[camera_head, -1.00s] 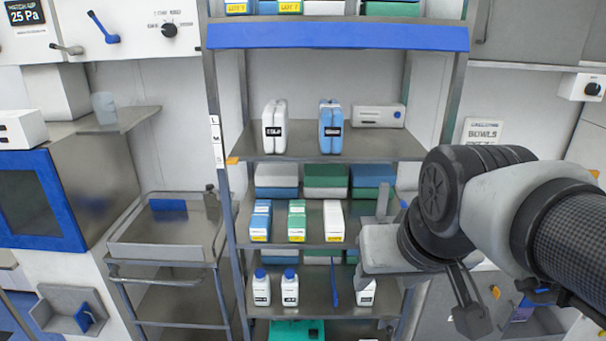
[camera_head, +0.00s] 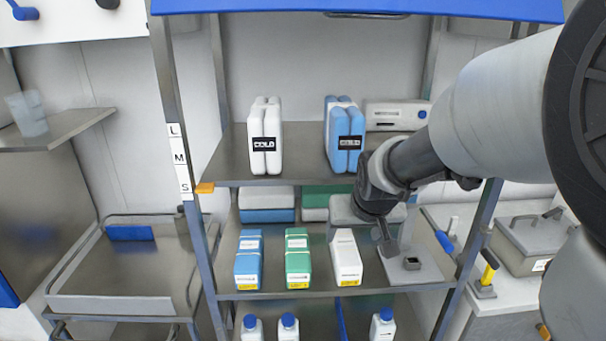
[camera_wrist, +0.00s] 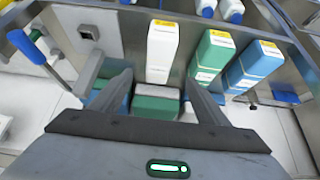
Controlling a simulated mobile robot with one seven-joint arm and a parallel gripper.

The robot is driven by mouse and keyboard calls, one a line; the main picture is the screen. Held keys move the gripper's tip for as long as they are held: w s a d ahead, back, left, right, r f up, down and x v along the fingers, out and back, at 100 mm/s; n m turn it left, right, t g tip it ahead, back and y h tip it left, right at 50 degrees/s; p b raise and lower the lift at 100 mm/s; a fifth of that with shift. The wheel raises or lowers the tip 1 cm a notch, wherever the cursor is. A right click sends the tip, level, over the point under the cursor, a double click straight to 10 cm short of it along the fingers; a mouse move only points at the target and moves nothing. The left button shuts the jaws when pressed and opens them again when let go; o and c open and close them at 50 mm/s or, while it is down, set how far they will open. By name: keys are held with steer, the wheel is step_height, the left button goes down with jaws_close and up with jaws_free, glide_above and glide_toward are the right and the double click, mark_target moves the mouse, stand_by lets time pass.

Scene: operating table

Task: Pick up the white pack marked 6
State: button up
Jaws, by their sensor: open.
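A white pack (camera_head: 346,257) with a yellow band at its lower front end lies at the right of a row on the middle shelf (camera_head: 322,293). Its number is too small to read. It also shows in the wrist view (camera_wrist: 162,48), top centre. My gripper (camera_wrist: 158,78) is open and empty, its two fingers apart, one on each side of the pack's line in that view. I cannot tell any contact.
A green pack (camera_head: 297,260) and a blue pack (camera_head: 248,260) lie left of the white one. White and blue cold packs (camera_head: 265,140) (camera_head: 345,135) stand on the shelf above. Capped bottles (camera_head: 288,328) stand below.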

mark_target(346, 246)
steer(key=b+x, duration=0.1)
steer(key=x, duration=0.6)
steer(key=shift+f, duration=0.15)
steer(key=shift+w+x, duration=0.15)
steer(key=shift+x, duration=1.45)
steer(key=shift+w+x, duration=0.15)
steer(key=shift+x, duration=1.4)
steer(key=shift+d+r, duration=0.1)
steer(key=shift+r, duration=0.15)
steer(key=c, duration=1.3)
